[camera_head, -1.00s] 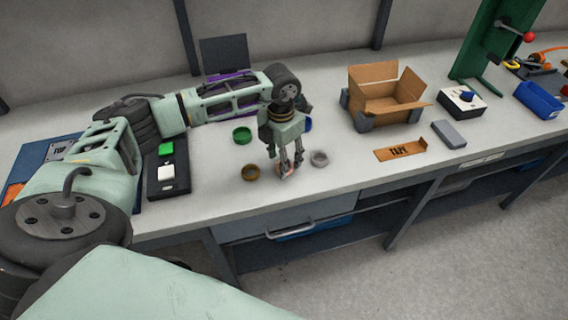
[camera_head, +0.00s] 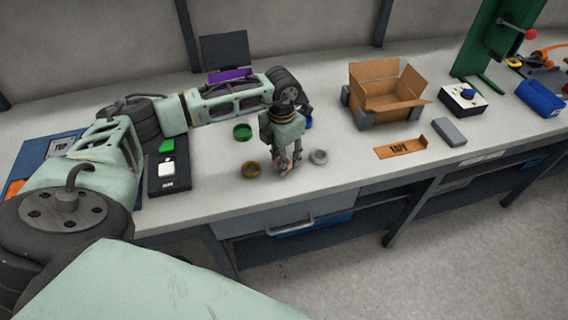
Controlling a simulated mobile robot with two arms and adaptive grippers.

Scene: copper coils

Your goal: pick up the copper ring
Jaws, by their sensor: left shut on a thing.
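My left gripper (camera_head: 287,167) points down over the front part of the bench in the head view. It is shut on the copper ring (camera_head: 283,162), a small pinkish-orange ring that shows only in part between the fingers. The fingers hide most of the ring, and I cannot tell whether it is clear of the bench top. My right gripper is not in view.
A brass-coloured ring (camera_head: 250,169) lies left of the gripper and a grey ring (camera_head: 319,157) close to its right. A green ring (camera_head: 242,132) lies behind; a blue one (camera_head: 308,123) is partly hidden. An open cardboard box (camera_head: 385,95) stands to the right.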

